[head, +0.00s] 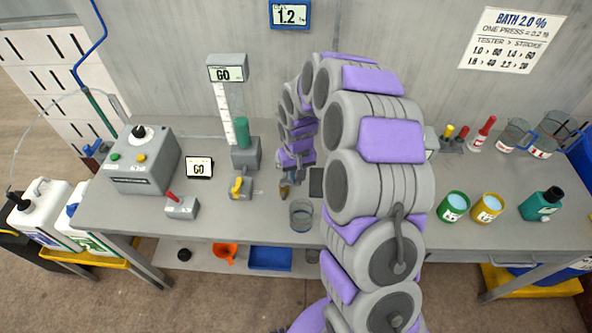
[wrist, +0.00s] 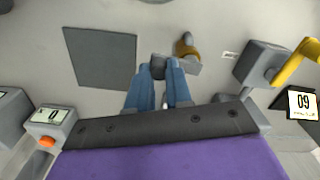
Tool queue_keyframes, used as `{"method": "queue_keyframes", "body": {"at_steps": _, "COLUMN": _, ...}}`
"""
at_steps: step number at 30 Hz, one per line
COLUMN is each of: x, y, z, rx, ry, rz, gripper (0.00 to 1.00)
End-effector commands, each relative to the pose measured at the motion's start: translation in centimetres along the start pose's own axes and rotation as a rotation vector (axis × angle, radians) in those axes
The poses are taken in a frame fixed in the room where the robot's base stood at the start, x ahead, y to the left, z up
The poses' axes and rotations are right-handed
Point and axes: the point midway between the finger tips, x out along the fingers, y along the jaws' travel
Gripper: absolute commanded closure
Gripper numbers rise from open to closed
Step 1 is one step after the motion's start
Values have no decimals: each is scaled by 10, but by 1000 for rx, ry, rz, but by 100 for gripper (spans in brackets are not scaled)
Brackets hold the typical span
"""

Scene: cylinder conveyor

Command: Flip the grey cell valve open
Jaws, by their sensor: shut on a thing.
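My gripper (head: 290,182) reaches down to the bench in the middle of the head view, partly behind my own arm. In the wrist view its blue fingers (wrist: 162,82) are shut on a small dark grey piece (wrist: 158,67). A brass-coloured stub (wrist: 187,46) with a light grey part stands right beside that piece. The stub also shows below my fingers in the head view (head: 284,192). The dark piece looks like the handle of the grey cell valve, but the fingers cover much of it. I cannot tell its angle.
A glass beaker (head: 301,215) stands close in front of my gripper. A yellow-levered grey block (head: 240,187) and a green cylinder (head: 242,132) on a grey stand are to the left. A dark square plate (wrist: 100,57) lies nearby. Green (head: 454,206) and yellow (head: 487,207) cups stand right.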

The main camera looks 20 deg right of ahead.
Motion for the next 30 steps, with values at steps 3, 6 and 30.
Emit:
{"method": "queue_keyframes", "body": {"at_steps": 3, "x": -1, "y": 1, "z": -1, "rx": -58, "ry": -2, "rz": 0, "gripper": 100}}
{"method": "queue_keyframes", "body": {"at_steps": 6, "x": 0, "y": 1, "z": -2, "rx": -77, "ry": -1, "rz": 0, "gripper": 100}}
{"method": "queue_keyframes", "body": {"at_steps": 30, "x": -1, "y": 1, "z": -3, "rx": -77, "ry": 1, "rz": 0, "gripper": 55}}
